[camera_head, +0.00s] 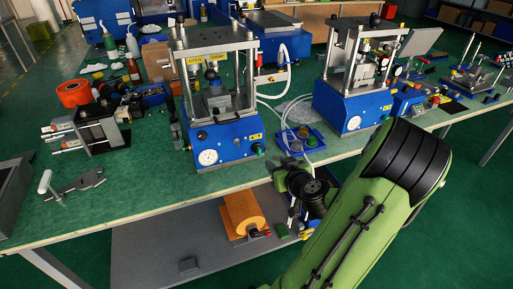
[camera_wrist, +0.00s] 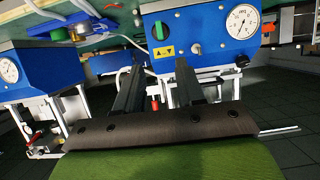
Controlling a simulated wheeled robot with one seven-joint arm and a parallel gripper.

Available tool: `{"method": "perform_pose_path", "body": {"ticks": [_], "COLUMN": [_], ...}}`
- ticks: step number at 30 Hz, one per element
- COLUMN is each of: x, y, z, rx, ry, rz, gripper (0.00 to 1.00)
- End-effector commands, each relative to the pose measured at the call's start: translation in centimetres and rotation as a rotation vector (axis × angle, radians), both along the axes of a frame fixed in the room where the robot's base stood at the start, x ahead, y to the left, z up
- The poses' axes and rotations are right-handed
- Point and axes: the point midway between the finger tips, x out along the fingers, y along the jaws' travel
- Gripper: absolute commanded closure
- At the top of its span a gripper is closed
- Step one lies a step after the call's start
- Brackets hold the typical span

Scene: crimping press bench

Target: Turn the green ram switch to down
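The green ram switch (camera_head: 257,149) is on the right of the front panel of the nearer blue press (camera_head: 226,148), below a yellow label. In the wrist view, which shows the press upside down, the switch (camera_wrist: 158,30) has a dark round base and a green handle. Its exact setting is hard to tell. My gripper (camera_head: 280,167) is low in front of the press, close to the switch in the head view. In the wrist view its two dark fingers (camera_wrist: 158,70) are apart and empty. The switch appears just beyond the tips, between them; I see no contact.
The pressure gauge (camera_head: 208,157) is left of the switch. A second blue press (camera_head: 352,108) stands to the right. A blue tray (camera_head: 300,139) lies between the presses.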

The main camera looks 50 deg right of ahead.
Motion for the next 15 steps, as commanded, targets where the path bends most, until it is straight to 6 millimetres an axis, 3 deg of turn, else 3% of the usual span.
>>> {"method": "perform_pose_path", "body": {"ticks": [1,15], "x": [0.6,9.6], "y": [0.0,-5.4], "z": [0.4,-4.6], "rx": [0.011,0.001], "ry": [0.005,0.007], "rz": [0.005,0.003], "gripper": [0.62,0.62]}}
